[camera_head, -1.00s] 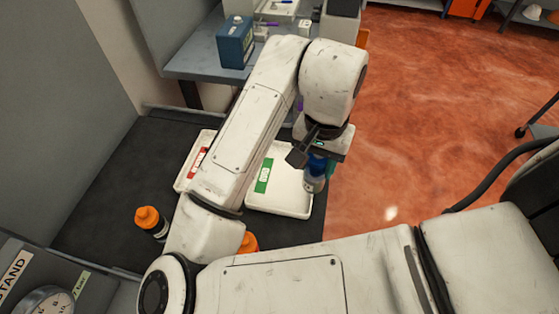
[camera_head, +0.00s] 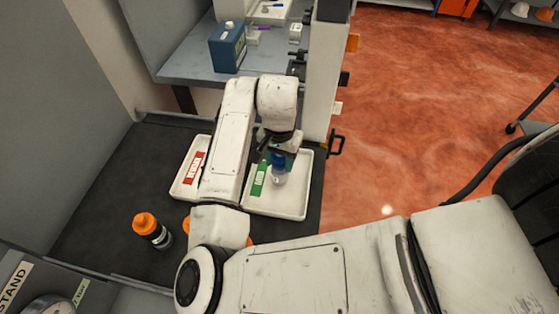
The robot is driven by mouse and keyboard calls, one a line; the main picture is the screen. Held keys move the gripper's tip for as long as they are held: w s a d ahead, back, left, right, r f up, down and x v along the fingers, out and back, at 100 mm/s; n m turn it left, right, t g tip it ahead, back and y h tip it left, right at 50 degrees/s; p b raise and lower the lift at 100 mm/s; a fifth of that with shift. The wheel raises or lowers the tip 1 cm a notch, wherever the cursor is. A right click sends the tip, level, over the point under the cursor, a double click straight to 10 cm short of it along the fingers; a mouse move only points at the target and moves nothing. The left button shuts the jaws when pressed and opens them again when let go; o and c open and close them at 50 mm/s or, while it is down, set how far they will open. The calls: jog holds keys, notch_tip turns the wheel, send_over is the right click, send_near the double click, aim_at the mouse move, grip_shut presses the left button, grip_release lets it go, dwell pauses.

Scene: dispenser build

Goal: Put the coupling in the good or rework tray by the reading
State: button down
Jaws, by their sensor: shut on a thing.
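The coupling (camera_head: 278,173), with a blue upper part and a pale lower end, is upright in my gripper (camera_head: 276,150). My gripper points down and is shut on its top. The coupling is over the tray with the green label (camera_head: 298,205). I cannot tell whether its lower end touches the tray floor. The tray with the red label (camera_head: 179,184) is just to the left, partly hidden behind my arm. Both label texts are too small to read surely. A round dial (camera_head: 47,307) shows at the lower left, cut off, and its reading is not legible.
Another orange thing (camera_head: 187,225) is mostly hidden behind my arm. A blue box (camera_head: 227,47) sits on the grey bench behind. A pale post (camera_head: 323,80) stands behind the trays.

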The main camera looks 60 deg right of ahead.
jog(key=shift+f, duration=0.6)
jog(key=shift+f, duration=0.1)
jog(key=c, duration=0.5)
grip_release()
jog(key=shift+c, duration=0.2)
notch_tip(320, 180, up, 12)
jog(key=shift+r+b, duration=0.1)
jog(key=shift+b, duration=0.25)
